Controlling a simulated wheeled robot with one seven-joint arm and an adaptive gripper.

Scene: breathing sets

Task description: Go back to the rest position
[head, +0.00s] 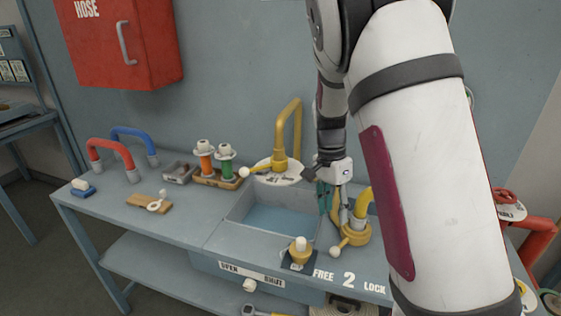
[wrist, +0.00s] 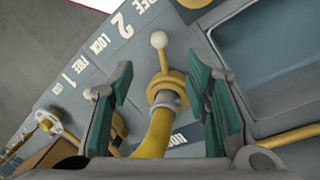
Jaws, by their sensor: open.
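My gripper (head: 332,195) hangs over the right side of the bench, just behind the sunken basin's right edge, and is partly hidden by my arm. In the wrist view its two green-padded fingers (wrist: 165,95) are open. A yellow pipe with a round collar (wrist: 160,120) shows between the fingers, with a visible gap on each side. A lever with a white ball (wrist: 159,40) sticks out from the collar. In the head view this yellow fitting (head: 357,236) stands by the "2" label, with its lever ball (head: 335,252) toward the front.
The grey bench (head: 130,226) holds a basin (head: 240,212), a second yellow pipe (head: 296,130), orange and green spools (head: 226,165), and red and blue hoses (head: 97,150) at left. A red hose box (head: 150,60) hangs on the wall. A red pipe (head: 540,240) stands at right.

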